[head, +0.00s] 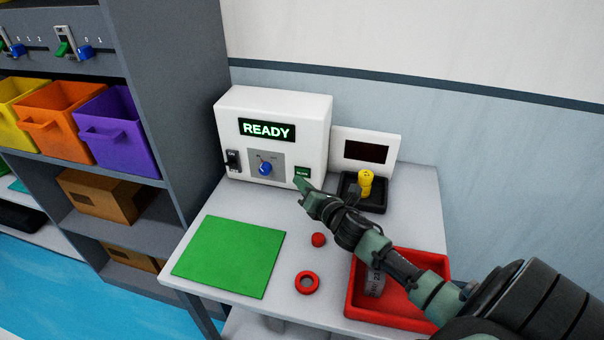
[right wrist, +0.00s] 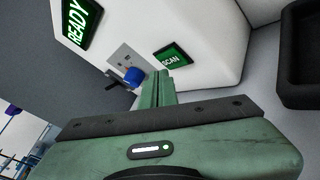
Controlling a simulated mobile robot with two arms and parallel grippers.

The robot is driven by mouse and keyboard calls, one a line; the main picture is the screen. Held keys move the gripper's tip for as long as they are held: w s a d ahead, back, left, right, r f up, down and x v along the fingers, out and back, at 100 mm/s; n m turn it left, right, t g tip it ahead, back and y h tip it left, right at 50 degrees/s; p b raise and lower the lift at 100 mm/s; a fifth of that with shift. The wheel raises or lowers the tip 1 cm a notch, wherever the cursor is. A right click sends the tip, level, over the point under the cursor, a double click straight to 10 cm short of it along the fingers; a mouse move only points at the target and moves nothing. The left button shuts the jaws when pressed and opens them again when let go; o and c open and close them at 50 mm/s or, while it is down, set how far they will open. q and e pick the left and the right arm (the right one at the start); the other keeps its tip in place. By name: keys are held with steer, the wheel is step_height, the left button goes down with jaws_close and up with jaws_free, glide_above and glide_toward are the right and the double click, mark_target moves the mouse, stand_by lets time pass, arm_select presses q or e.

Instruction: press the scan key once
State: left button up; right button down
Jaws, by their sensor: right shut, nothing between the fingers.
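The scan key (head: 302,171) is a small green key at the lower right of the white box's front. In the right wrist view the scan key (right wrist: 172,58) reads "SCAN" and lies just beyond the fingertips. The white box (head: 313,120) has a lit display (head: 267,130) that reads "READY". My right gripper (head: 301,184) is shut and empty, its tips just below and in front of the key. In the right wrist view my right gripper (right wrist: 157,76) points at the box, and I cannot tell whether it touches. My left gripper is not in view.
A blue knob (head: 265,169) and a black switch (head: 232,158) sit left of the key. A black tray with a yellow-topped object (head: 366,182) stands to the right. A green mat (head: 230,256), red ball (head: 318,240), red ring (head: 307,282) and red tray (head: 350,300) lie in front.

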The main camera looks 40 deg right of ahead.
steer(key=shift+w+d, duration=0.1)
steer(key=shift+w+d, duration=0.2)
steer(key=shift+w+d, duration=0.2)
steer(key=shift+d, duration=0.1)
stand_by(0.9)
steer(key=shift+a, duration=0.1)
steer(key=shift+s+a, duration=0.5)
steer(key=shift+s+a+p, duration=0.3)
steer(key=shift+s+a, duration=0.05)
steer(key=shift+a, duration=0.1)
steer(key=shift+s+a+p, duration=0.3)
steer(key=shift+s+a, duration=1)
steer(key=shift+a, duration=0.2)
steer(key=shift+r, duration=0.15)
